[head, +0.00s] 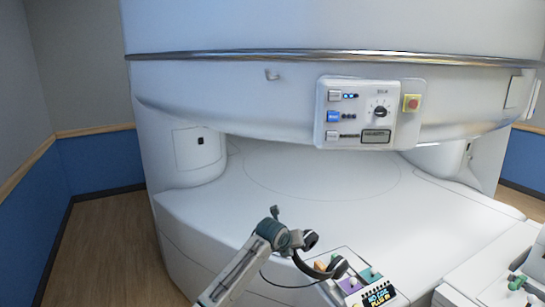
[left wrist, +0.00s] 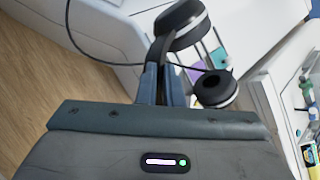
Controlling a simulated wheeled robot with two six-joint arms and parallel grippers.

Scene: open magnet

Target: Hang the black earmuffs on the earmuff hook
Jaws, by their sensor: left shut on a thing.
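The black earmuffs (head: 338,266) are in my left gripper (head: 298,241), low in the middle of the head view. They also show in the left wrist view, with one ear cup (left wrist: 182,23) above the fingers and the other to the right. My left gripper (left wrist: 160,84) is shut on the headband, part of which the fingers hide. A small pale hook (head: 272,75) sticks out of the white magnet's upper front, left of the control panel. It is bare, well above and apart from the gripper. My right gripper is not in view.
The control panel (head: 357,113) and a red button (head: 412,103) are right of the hook. A coil plug box with coloured parts (head: 378,294) stands just below the earmuffs. A dark cable loops beside them. A white tray with small items is at right.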

